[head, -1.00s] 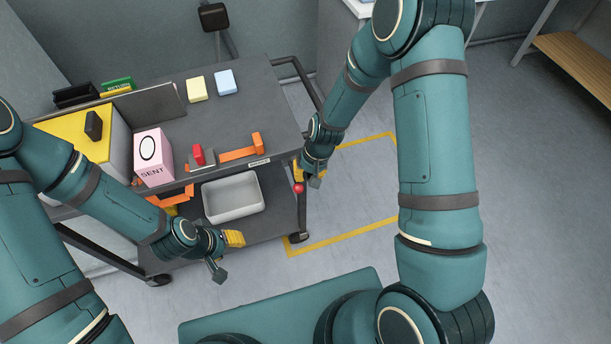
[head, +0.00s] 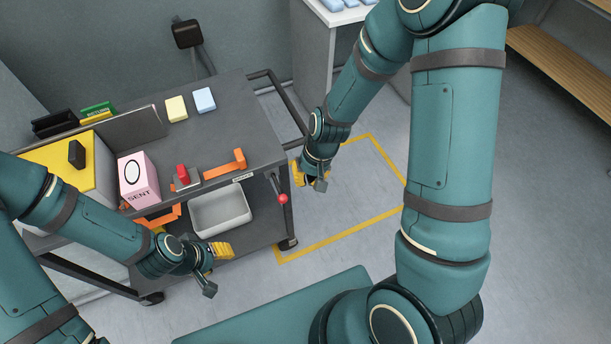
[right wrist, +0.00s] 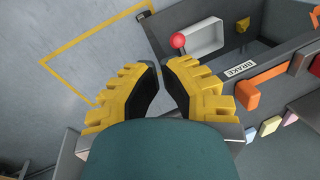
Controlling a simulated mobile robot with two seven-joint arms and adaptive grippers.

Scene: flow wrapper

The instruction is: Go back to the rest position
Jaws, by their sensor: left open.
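My left gripper (head: 217,269) is open in the lower left of the head view, in front of the cart's lower shelf. Nothing shows between its fingers. My right gripper (head: 312,180) hangs just right of the cart's corner, beside the brake lever with a red ball knob (head: 283,198). In the right wrist view its yellow fingers (right wrist: 163,68) stand a little apart with an empty gap between their dark pads. The red knob also shows there (right wrist: 178,40), beyond the fingertips and apart from them.
The grey cart (head: 225,110) carries a pink SENT box (head: 137,182), a red-handled piece (head: 183,174), an orange bar (head: 226,165), and yellow (head: 176,108) and blue (head: 204,99) blocks. A grey bin (head: 220,213) sits below. Yellow-taped floor (head: 345,232) right of the cart is clear.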

